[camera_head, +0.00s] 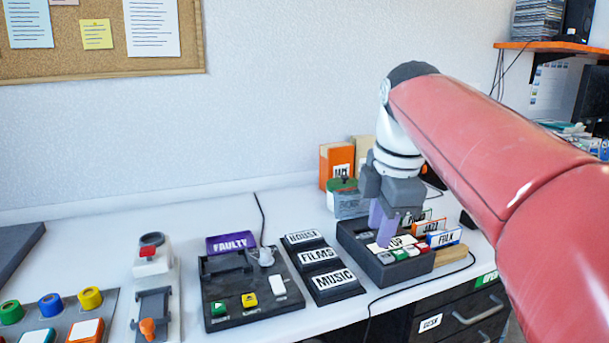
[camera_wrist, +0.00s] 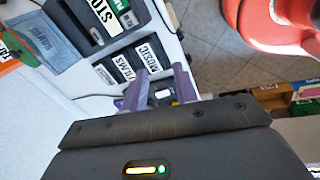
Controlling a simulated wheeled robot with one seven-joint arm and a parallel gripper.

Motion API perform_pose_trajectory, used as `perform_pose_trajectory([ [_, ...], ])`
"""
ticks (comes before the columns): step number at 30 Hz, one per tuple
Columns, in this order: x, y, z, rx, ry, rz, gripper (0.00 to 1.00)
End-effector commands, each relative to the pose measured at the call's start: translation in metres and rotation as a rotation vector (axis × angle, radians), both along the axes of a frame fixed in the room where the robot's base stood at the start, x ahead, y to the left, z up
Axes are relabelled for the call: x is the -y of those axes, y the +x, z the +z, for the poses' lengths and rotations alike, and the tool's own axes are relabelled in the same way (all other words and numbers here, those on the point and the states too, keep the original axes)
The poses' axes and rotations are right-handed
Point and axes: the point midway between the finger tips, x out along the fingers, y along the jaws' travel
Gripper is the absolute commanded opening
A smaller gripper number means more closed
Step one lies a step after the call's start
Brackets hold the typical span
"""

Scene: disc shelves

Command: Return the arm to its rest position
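My red and white arm reaches in from the right in the head view. My gripper (camera_head: 382,225), grey with two purple fingers, points down at the dark box with the white, red and green buttons (camera_head: 372,243). The fingertips are just above or at its top; I cannot tell whether they touch. In the wrist view, the fingers of my gripper (camera_wrist: 162,90) stand apart, with nothing visibly held between them. A small dark and white item shows beyond the gap.
Colored label cards (camera_head: 443,238) stand behind the box's buttons. Left are the HOUSE, FILMS and MUSIC blocks (camera_head: 319,255), a dark FAULTY device (camera_head: 225,285) and a grey stand (camera_head: 155,290). An orange binder (camera_head: 336,165) stands behind. Drawers (camera_head: 462,318) are below the desk edge.

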Motion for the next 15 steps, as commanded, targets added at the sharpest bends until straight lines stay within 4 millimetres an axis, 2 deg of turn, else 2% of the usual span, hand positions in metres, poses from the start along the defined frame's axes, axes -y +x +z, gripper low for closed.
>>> perform_pose_trajectory([
  [8, 0.006, -0.033, -0.025, 0.039, 0.062, -0.330, 0.29],
  [11, 0.010, -0.051, -0.042, 0.060, 0.104, -0.503, 0.29],
  [15, 0.018, -0.087, -0.078, 0.103, 0.206, -0.834, 0.29],
])
